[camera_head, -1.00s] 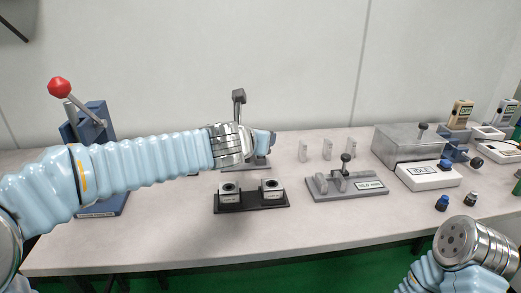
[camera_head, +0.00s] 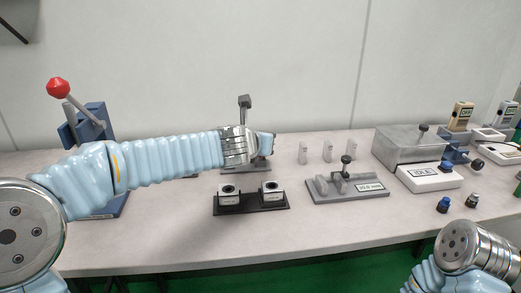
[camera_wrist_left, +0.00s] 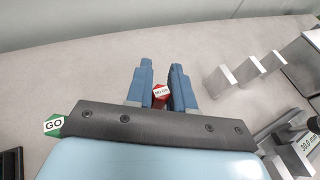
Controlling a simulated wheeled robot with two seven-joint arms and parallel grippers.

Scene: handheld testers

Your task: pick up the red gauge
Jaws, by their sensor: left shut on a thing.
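The red gauge (camera_wrist_left: 160,92), with a white label that seems to read NO GO, sits between the two blue fingers of my left gripper (camera_wrist_left: 161,85) in the left wrist view. The fingers are shut on it. A green gauge marked GO (camera_wrist_left: 54,125) shows at the left, partly behind the dark gripper body. In the head view my left gripper (camera_head: 266,143) is above the middle of the table, mostly hidden by its wrist, and the red gauge cannot be seen there. My right arm is at the bottom right; its fingers are out of view.
A black stand with two blocks (camera_head: 250,203) and a grey fixture with a readout (camera_head: 346,190) stand in front. Several upright metal blocks (camera_head: 327,151) stand behind the fixture. A press with a red knob (camera_head: 58,88) is at the left, a metal box (camera_head: 405,148) at the right.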

